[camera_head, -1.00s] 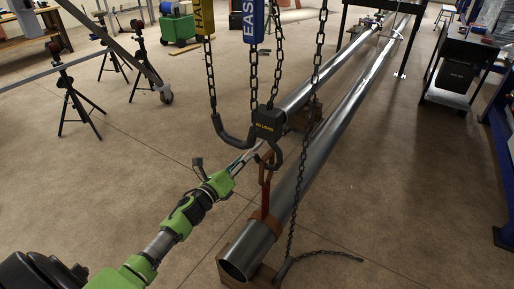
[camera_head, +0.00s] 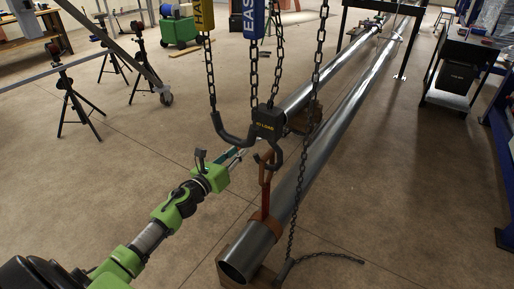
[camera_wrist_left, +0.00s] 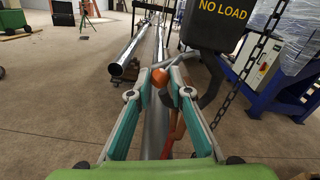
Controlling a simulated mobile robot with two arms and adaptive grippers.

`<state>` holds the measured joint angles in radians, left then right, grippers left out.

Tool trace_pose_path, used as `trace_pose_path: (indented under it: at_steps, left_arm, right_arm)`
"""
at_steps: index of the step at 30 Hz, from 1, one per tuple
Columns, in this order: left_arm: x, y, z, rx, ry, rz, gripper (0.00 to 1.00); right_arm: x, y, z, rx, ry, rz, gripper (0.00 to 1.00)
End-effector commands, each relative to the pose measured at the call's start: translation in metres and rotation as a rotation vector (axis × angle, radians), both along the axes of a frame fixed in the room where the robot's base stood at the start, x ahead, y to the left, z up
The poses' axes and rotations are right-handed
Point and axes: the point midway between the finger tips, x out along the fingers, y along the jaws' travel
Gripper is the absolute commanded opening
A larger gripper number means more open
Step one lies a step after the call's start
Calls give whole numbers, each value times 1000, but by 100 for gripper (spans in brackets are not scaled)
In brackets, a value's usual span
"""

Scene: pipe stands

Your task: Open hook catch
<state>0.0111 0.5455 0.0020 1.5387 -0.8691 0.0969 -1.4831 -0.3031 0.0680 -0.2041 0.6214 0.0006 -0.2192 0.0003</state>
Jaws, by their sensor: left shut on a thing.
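The dark crane hook (camera_head: 275,152) hangs below a black block (camera_head: 268,123) marked NO LOAD, which also shows in the left wrist view (camera_wrist_left: 222,20). A brown-orange sling (camera_head: 266,185) runs from the hook down around the near pipe (camera_head: 262,240). My left gripper (camera_head: 243,154) is at the left side of the hook. In the left wrist view its teal fingers (camera_wrist_left: 161,84) are closed in on a small orange piece (camera_wrist_left: 160,77), apparently the hook catch. The fingers partly hide the hook. My right gripper is not in view.
Chains (camera_head: 320,80) hang around the hook, and one trails on the floor at the right. A second pipe (camera_head: 320,90) lies behind. A dark cart (camera_head: 455,75) stands at the right, tripods (camera_head: 75,95) at the left.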

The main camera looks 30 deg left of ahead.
Motion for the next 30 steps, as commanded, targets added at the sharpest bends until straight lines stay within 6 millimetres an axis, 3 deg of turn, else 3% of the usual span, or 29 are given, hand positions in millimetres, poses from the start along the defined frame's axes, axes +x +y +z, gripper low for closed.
trace_pose_path:
  at_steps: [9,23,30]
  left_arm:
    - [0,5,17,293,-23,-2,7]
    - [1,7,21,359,-28,-1,7]
    - [0,5,35,578,-45,-2,7]
  right_arm:
    - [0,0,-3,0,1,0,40]
    - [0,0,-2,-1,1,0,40]
    - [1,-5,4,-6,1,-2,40]
